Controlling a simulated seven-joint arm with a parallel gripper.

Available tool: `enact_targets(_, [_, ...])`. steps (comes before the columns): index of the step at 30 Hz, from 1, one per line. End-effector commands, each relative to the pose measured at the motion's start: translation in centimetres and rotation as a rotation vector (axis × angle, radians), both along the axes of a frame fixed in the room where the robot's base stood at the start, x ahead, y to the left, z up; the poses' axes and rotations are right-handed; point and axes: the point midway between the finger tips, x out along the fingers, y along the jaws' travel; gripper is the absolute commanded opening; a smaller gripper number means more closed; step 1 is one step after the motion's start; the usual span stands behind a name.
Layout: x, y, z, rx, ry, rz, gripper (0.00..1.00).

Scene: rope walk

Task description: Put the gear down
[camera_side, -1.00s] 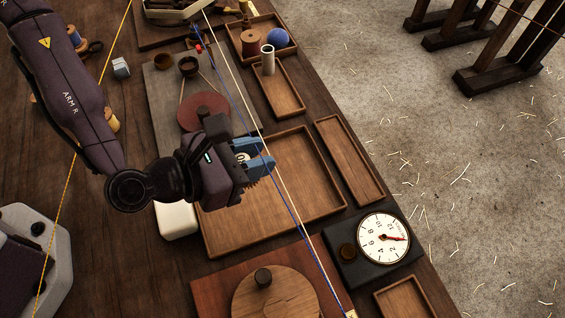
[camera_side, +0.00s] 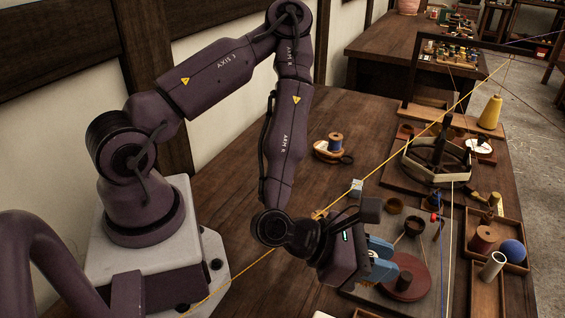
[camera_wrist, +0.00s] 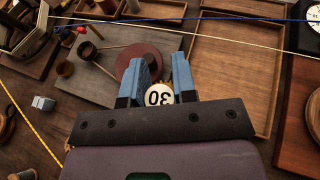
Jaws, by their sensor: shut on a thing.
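My gripper (camera_side: 384,262) has blue fingers and is low over the worktable in the side view. In the wrist view my gripper (camera_wrist: 164,68) is shut on the gear (camera_wrist: 158,96), whose pale face marked 30 shows between the fingers. The gear's teeth are mostly hidden by the fingers and the gripper body.
A large wooden tray (camera_wrist: 240,82) lies right of the fingers in the wrist view. Blue and white cords (camera_wrist: 240,19) stretch across the work. A yellow cord (camera_side: 400,148) crosses behind the arm. A blue ball (camera_side: 512,251) and a spool (camera_side: 483,240) stand in a tray.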

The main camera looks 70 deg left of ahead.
Motion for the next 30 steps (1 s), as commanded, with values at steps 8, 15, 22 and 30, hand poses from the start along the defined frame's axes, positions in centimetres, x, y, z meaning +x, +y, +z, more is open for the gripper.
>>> enact_targets(8, [4.3, 15.1, -1.1, 0.003, -0.005, 0.453, 0.0])
enact_targets(15, [2.8, 28.1, -1.1, 0.003, -0.008, 0.894, 0.0])
enact_targets(22, [-2.5, 38.8, -0.2, 0.002, -0.011, 1.349, 0.0])
enact_targets(30, [-7.9, 43.8, 0.3, -0.002, -0.007, 1.715, 0.0])
